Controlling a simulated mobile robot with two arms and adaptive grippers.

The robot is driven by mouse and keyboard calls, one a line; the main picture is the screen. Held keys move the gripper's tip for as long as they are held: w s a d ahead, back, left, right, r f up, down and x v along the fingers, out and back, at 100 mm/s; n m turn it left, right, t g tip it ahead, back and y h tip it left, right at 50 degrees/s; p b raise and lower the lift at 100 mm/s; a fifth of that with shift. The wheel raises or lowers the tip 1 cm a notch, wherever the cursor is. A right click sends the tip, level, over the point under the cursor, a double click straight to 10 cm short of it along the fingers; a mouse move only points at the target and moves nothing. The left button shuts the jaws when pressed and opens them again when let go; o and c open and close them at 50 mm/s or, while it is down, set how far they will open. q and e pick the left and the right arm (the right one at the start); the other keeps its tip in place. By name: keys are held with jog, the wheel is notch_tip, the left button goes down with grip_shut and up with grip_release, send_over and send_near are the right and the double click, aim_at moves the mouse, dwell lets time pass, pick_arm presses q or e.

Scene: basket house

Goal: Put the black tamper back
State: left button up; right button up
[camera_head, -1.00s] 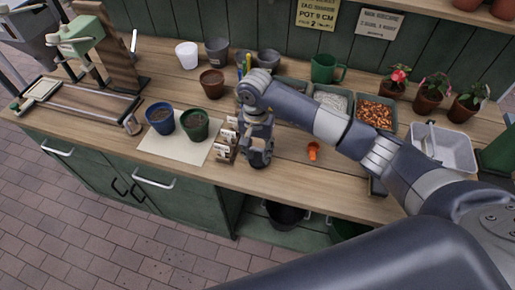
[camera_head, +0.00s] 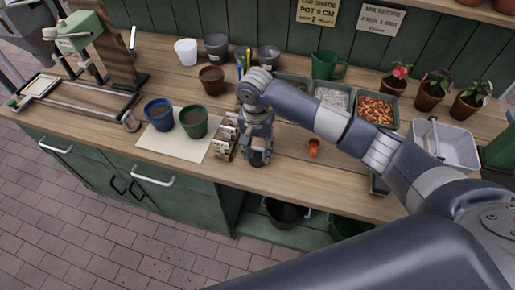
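My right gripper (camera_head: 258,150) points down over the wooden bench, just right of the small label rack (camera_head: 225,138). A small dark rounded shape (camera_head: 258,159) shows at its fingertips, close to the bench top. It may be the black tamper or part of the fingers; I cannot tell which. The gripper's opening is too small and dark to read. No other black tamper stands out in view. My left gripper is not in view.
A blue pot (camera_head: 159,114) and a green pot (camera_head: 194,121) with soil stand on a pale mat (camera_head: 172,147) left of the rack. A small orange item (camera_head: 313,147) lies to the right. Trays (camera_head: 376,109) and flower pots (camera_head: 430,92) stand at the back right.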

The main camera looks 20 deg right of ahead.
jog(key=shift+o, duration=1.3)
jog(key=shift+o, duration=0.2)
notch_tip(320, 180, up, 12)
jog(key=shift+w, duration=0.15)
jog(key=shift+a, duration=0.1)
